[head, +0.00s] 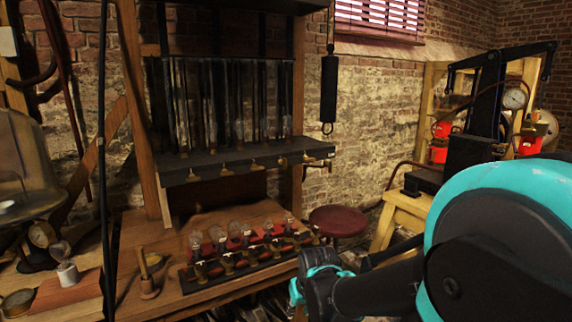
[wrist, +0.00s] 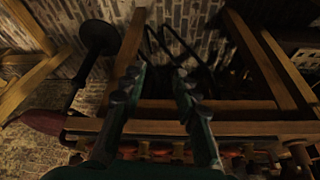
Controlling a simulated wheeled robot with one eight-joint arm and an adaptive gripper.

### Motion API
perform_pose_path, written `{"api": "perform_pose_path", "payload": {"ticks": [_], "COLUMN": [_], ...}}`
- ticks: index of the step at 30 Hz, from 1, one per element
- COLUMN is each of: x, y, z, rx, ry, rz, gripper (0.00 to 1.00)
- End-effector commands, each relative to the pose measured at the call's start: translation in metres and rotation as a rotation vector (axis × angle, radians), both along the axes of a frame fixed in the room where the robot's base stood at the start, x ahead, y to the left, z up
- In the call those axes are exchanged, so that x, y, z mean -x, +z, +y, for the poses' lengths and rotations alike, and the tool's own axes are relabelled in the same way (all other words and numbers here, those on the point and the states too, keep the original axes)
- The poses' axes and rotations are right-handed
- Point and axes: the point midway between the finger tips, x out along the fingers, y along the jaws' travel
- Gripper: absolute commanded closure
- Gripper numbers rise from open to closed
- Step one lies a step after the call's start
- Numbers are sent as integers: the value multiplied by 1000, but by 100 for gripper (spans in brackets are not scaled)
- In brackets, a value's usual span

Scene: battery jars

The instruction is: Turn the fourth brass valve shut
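A row of small brass valves runs along the front edge of a dark shelf under tall glass tubes (head: 232,105) in the head view. Counted from the left, the fourth brass valve (head: 282,161) is near the shelf's right part; its handle angle is too small to tell. My gripper (head: 312,278) is below and right of the shelf, apart from the valves, by the right end of the lower bench. In the wrist view my gripper (wrist: 160,82) has its two fingers spread apart with nothing between them. I cannot make out the fourth valve in the wrist view.
Several glass bulbs on a dark and red rack (head: 250,255) stand on the wooden bench (head: 140,228), close left of my gripper. A red stool (head: 338,220) stands behind. A dark cylinder (head: 329,88) hangs right of the shelf. A wooden stand (head: 405,210) is further right.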

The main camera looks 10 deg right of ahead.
Motion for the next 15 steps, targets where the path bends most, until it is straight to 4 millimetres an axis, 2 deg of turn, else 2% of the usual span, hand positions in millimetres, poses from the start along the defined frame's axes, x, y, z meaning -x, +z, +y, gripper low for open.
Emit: {"api": "perform_pose_path", "payload": {"ticks": [5, 9, 13, 15], "x": [-57, -123, -184, -215], "y": [34, 85, 141, 173], "z": [26, 36, 24, 7], "rx": [-141, -254, -303, -306], "ry": [130, 242, 299, 307], "rz": [-120, -322, -549, -679], "gripper": [70, 70, 70, 70]}}
